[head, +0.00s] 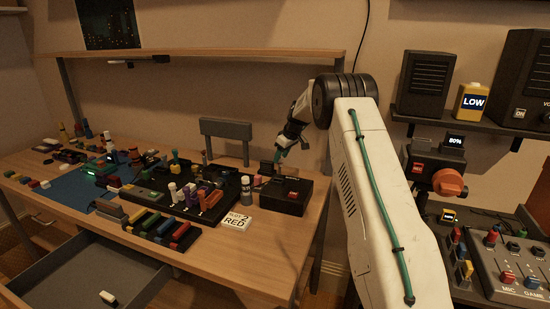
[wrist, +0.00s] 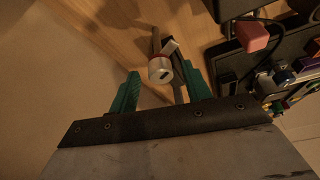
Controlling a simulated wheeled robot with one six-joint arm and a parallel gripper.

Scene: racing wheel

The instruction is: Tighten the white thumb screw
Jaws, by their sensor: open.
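The white thumb screw (wrist: 160,72) shows in the wrist view as a small white knob with a dark mark on its face and red at its rim. It lies between the two green fingertips of my gripper (wrist: 161,76), which is open with a gap visible on each side. I cannot tell how far the knob lies beyond the fingertips. A grey rod (wrist: 156,40) and a metal piece show behind the knob. In the head view my gripper (head: 280,153) is at the right end of the desk; I cannot make out the thumb screw there.
A black box with a red button (head: 291,197) stands just below my gripper on the desk (head: 252,258). A grey panel on posts (head: 226,129) rises behind. Several small coloured parts crowd a black tray. An open drawer (head: 85,272) juts out at front left.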

